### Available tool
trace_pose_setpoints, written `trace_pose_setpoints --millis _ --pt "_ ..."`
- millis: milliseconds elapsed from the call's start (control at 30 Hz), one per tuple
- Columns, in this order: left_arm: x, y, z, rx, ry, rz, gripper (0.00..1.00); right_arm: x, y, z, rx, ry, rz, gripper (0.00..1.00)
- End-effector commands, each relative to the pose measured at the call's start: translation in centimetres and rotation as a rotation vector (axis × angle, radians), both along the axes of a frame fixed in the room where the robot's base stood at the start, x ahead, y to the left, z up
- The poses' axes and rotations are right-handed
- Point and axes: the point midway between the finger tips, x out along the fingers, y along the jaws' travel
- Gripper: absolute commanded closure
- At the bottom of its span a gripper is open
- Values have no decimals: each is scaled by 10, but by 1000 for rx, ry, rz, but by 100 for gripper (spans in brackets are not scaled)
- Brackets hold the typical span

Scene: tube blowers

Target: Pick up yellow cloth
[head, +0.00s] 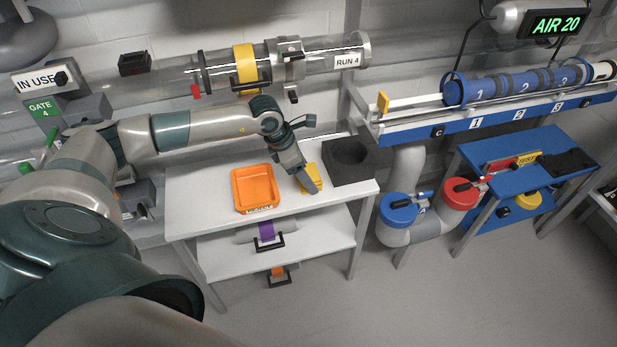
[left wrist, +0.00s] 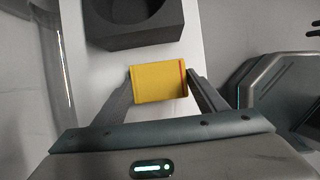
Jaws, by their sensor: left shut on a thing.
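The yellow cloth (head: 313,176) is a small folded yellow block on the white table, between the orange tray and the dark grey block. In the left wrist view the cloth (left wrist: 158,81) lies between the two fingers, with a finger against each side and an orange edge at its right. My left gripper (head: 308,183) is shut on it. The same gripper shows in the left wrist view (left wrist: 160,88). Part of the cloth is hidden behind the fingers in the head view. I cannot tell whether it still touches the table. My right gripper is not in view.
The orange tray (head: 236,192) stands left of the cloth. The dark grey block with a round hole (head: 367,173) stands close to its right. A lower white shelf (head: 325,231) holds a purple item (head: 266,232). A clear tube (head: 330,62) runs above the table.

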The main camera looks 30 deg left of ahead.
Motion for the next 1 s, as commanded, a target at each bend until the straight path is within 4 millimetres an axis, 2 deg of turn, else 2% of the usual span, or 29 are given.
trace_pose_setpoints --millis 367,600,1000 --pt "0 0 8 1 -1 -1 56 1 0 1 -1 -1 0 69" --pt "1 1 41 1 -4 -1 56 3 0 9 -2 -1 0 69" --pt "-18 -74 85 -2 -5 -6 56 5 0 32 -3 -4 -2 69"
